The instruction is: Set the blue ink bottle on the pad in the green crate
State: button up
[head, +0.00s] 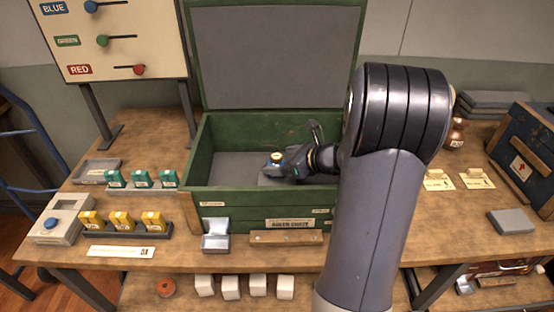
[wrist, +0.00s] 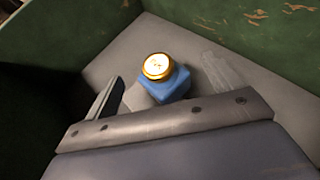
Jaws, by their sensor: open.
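The blue ink bottle (wrist: 176,84) with its gold cap stands upright inside the green crate (head: 235,199), on a grey surface. In the head view the bottle's cap (head: 277,157) shows just beyond my gripper (head: 281,168), which reaches into the crate from the right. In the wrist view my gripper (wrist: 164,72) is open, with one finger on each side of the bottle. A darker grey patch (head: 268,181), which looks like the pad, lies below the gripper. My gripper hides much of it, and I cannot tell exactly where the bottle's base rests on it.
The crate's lid (head: 275,55) stands open at the back, and its green walls surround my gripper. Green boxes (head: 142,179) and yellow boxes (head: 122,221) stand to the left. A dark blue chest (head: 525,150) stands at the right. The left part of the crate floor is clear.

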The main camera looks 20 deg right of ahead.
jog(key=v, duration=0.9)
jog(key=shift+s, duration=0.2)
jog(key=shift+d, duration=0.1)
jog(key=x, duration=1.1)
jog(key=shift+w+a, duration=0.2)
jog(key=shift+w, duration=0.3)
jog(key=shift+r, duration=1.45)
